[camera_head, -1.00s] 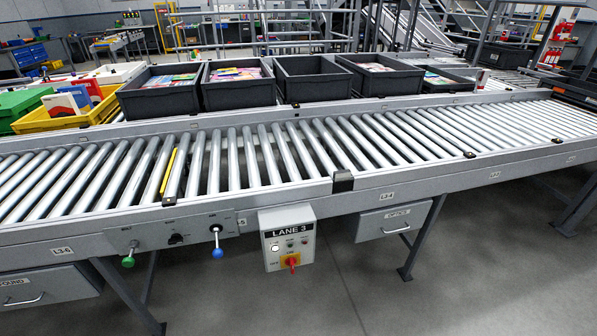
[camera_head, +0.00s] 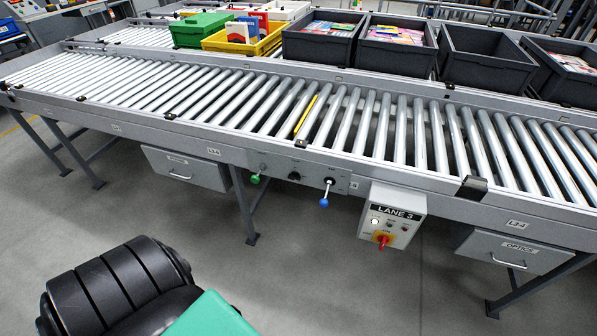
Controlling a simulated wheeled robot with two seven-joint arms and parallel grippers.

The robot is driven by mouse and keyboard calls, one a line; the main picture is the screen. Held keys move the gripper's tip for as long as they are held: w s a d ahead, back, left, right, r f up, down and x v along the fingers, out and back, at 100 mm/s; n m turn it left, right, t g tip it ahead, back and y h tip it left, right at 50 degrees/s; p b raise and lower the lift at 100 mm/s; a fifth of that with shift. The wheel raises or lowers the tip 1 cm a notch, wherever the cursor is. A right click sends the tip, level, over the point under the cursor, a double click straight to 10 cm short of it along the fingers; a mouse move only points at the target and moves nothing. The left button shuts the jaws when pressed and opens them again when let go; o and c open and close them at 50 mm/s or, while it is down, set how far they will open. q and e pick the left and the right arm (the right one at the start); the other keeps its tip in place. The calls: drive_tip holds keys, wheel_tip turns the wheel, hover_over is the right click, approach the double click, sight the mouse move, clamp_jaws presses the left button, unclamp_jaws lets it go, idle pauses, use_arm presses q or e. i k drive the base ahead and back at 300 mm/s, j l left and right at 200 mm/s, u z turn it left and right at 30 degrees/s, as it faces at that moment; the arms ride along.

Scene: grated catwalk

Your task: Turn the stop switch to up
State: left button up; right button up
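A control panel (camera_head: 279,171) is set in the conveyor's front side. It carries a lever with a green ball (camera_head: 255,179), a small black knob (camera_head: 294,176) and a lever with a blue ball (camera_head: 324,202). Both levers point down. Their labels are too small to read, so I cannot tell which one is the stop switch. Just right of it hangs a grey LANE 3 box (camera_head: 409,223) with a red rotary switch (camera_head: 382,239) on a yellow plate, a white button and small indicators. Neither gripper shows; a black and green arm part of mine fills the lower left.
The roller conveyor (camera_head: 225,138) spans the view, with grey drawers (camera_head: 184,170) and legs below its front edge. Dark totes (camera_head: 320,50), a yellow bin (camera_head: 243,47) and a green box (camera_head: 197,30) stand behind it. The grey floor in front is free.

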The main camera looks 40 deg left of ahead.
sight(294, 175)
drive_tip(key=u, duration=1.25)
